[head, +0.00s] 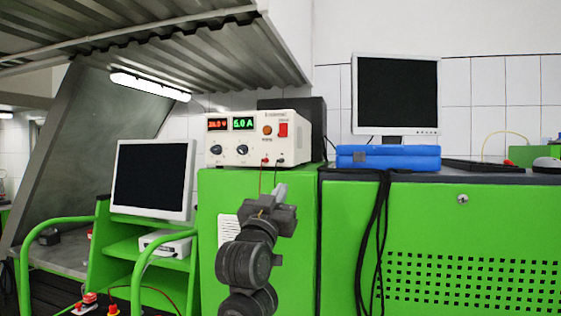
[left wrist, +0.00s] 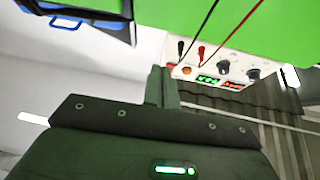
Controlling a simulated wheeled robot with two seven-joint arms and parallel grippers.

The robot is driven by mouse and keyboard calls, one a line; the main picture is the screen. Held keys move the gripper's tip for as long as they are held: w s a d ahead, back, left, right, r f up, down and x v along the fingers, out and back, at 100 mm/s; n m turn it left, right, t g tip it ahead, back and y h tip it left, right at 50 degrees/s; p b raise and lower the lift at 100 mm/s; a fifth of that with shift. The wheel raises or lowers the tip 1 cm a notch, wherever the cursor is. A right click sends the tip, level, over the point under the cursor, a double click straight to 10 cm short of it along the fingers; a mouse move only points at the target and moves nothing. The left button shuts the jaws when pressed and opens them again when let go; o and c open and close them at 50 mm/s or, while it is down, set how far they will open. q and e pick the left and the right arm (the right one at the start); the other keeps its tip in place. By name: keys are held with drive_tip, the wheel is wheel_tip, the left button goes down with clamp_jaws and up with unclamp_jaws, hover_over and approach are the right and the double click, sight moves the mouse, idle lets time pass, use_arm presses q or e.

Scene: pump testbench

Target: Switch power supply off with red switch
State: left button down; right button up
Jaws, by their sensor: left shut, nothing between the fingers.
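The power supply (head: 235,155) is a white box on top of a green cabinet. Its red and green displays are lit, the green one reading 5.0 A. The red switch (head: 283,130) is at the right of its front panel. My left gripper (head: 280,190) is shut and empty, below and in front of the panel, apart from the switch. In the left wrist view the power supply (left wrist: 262,62) appears upside down beyond my shut fingertips (left wrist: 163,72), and the switch is mostly hidden behind them. My right gripper is out of view.
Red and black cables hang from the panel's sockets below the switch, close to my left gripper. A blue case (head: 388,158) and a monitor (head: 397,95) stand to the right. A sloping metal hood (head: 200,50) hangs above left. Black cables (head: 375,240) hang at the cabinet front.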

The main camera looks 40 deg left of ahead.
sight(284, 129)
use_arm(q)
drive_tip(key=s+a+r+n+t+y, duration=0.1)
drive_tip(key=s+r+y, duration=0.1)
drive_tip(key=r, duration=0.5)
drive_tip(key=shift+s+a+r+n, duration=0.2)
drive_tip(key=shift+s+a+n, duration=0.15)
drive_tip(key=shift+s, duration=0.2)
drive_tip(key=p+x, duration=0.3)
drive_tip(key=x, duration=0.1)
drive_tip(key=f+p+x, duration=0.1)
drive_tip(key=p+x, duration=0.1)
drive_tip(key=x, duration=0.2)
drive_tip(key=w+p+x, duration=0.1)
drive_tip(key=p+x, duration=0.2)
drive_tip(key=x, duration=0.1)
drive_tip(key=shift+w+a+p, duration=0.1)
drive_tip(key=shift+a+p, duration=0.05)
drive_tip(key=shift+p, duration=0.2)
drive_tip(key=shift+w+a+f, duration=0.25)
drive_tip(key=shift+w+f, duration=0.1)
drive_tip(key=shift+w, duration=0.15)
